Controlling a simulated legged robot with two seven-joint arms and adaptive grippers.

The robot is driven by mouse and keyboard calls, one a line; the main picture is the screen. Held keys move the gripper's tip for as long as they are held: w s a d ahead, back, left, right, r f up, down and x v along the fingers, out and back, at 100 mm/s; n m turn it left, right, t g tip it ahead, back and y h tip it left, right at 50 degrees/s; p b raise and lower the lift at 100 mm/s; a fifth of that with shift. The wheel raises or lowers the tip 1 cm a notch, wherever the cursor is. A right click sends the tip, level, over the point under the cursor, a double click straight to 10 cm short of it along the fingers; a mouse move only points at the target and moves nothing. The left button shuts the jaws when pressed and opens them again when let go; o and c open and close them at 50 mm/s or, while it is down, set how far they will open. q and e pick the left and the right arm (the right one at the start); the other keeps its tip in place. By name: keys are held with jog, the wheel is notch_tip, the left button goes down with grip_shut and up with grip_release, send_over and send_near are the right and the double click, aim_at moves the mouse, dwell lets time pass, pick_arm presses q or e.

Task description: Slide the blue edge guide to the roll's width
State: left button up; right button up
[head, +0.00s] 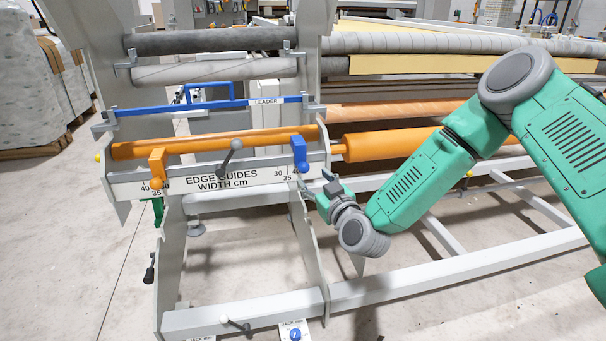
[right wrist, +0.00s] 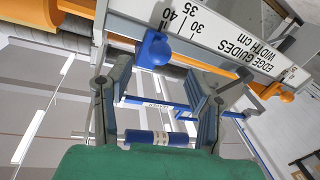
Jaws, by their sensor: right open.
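The blue edge guide (head: 299,152) sits near the right end of the white scale rail (head: 225,172), marked "EDGE GUIDES WIDTH cm". It is close to the 35 and 40 marks; its exact reading is unclear. An orange guide (head: 157,165) sits near the rail's left end. An orange roll (head: 215,143) lies behind the rail. My right gripper (head: 322,187) is just below and right of the blue guide. In the right wrist view, its open fingers (right wrist: 153,88) are empty, with the blue guide's rounded knob (right wrist: 153,50) beyond them, apart from both. My left gripper is out of view.
A dark lever (head: 230,155) stands at the rail's middle. A blue bar labelled "LEADER" (head: 262,102) and grey rollers (head: 210,40) are above. The right side plate (head: 309,240) stands close to my right gripper. Open floor (head: 70,230) lies at left.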

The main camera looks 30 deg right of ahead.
aim_at(306, 171)
jog(key=w, duration=0.2)
jog(key=w+b, duration=0.1)
jog(key=w, duration=0.2)
jog(key=shift+w+d+f, duration=0.2)
jog(key=shift+w+d, duration=0.05)
jog(key=shift+w, duration=0.15)
jog(key=shift+w+r+b, duration=0.1)
jog(key=shift+w+b, duration=0.25)
jog(key=shift+w, duration=0.15)
grip_shut()
jog(key=shift+a, duration=0.1)
